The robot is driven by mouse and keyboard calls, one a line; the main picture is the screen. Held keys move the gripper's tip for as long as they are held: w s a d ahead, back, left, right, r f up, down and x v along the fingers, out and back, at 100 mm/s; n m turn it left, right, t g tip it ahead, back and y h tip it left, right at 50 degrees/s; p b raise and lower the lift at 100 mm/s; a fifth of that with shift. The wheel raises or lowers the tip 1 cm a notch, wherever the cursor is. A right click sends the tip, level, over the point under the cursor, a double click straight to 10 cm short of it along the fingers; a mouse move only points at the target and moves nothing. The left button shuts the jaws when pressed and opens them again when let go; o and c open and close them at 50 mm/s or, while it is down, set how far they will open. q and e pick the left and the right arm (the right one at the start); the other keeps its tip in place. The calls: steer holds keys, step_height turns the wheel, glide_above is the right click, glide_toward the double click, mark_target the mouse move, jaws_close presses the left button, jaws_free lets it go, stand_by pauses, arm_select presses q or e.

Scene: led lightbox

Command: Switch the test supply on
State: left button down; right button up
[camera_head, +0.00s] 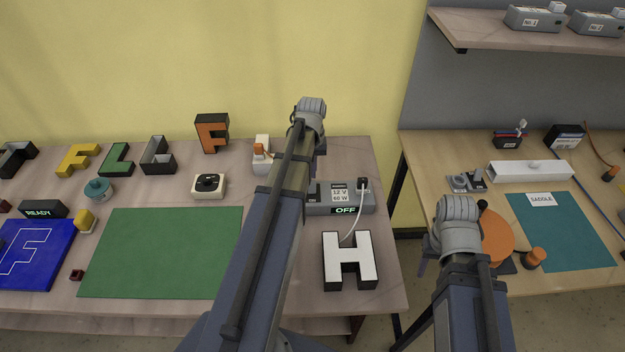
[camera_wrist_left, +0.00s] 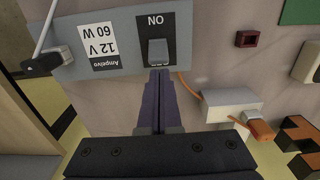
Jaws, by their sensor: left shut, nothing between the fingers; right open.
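The test supply (camera_head: 357,205) is a grey box at the right of the left bench, with a "12 V 60 W" label and a lit strip reading OFF. Its left part is hidden behind my left arm in the head view. In the left wrist view, the supply (camera_wrist_left: 125,18) shows a grey rocker switch (camera_wrist_left: 158,52) on a dark plate marked ON. My left gripper (camera_wrist_left: 159,75) is shut and empty, its tips right at the switch's near edge; I cannot tell whether they touch. My right gripper (camera_head: 426,264) is open and empty near the right bench, partly hidden by its own wrist.
A white letter H (camera_head: 348,262) lies in front of the supply, wired to it by a white cable. A white block with an orange part (camera_head: 262,158) stands left of my left arm. A green mat (camera_head: 160,252) lies farther left. An orange disc (camera_head: 496,238) lies beside my right gripper.

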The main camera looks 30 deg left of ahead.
arm_select(q)
steer(key=shift+s+d, duration=0.35)
steer(key=shift+s, duration=0.2)
steer(key=shift+s+d, duration=0.3)
steer(key=shift+s, duration=0.2)
steer(key=shift+w+a, duration=0.4)
steer(key=shift+w, duration=0.25)
step_height(320, 180, up, 7)
steer(key=p, duration=0.7)
steer(key=shift+d, duration=0.1)
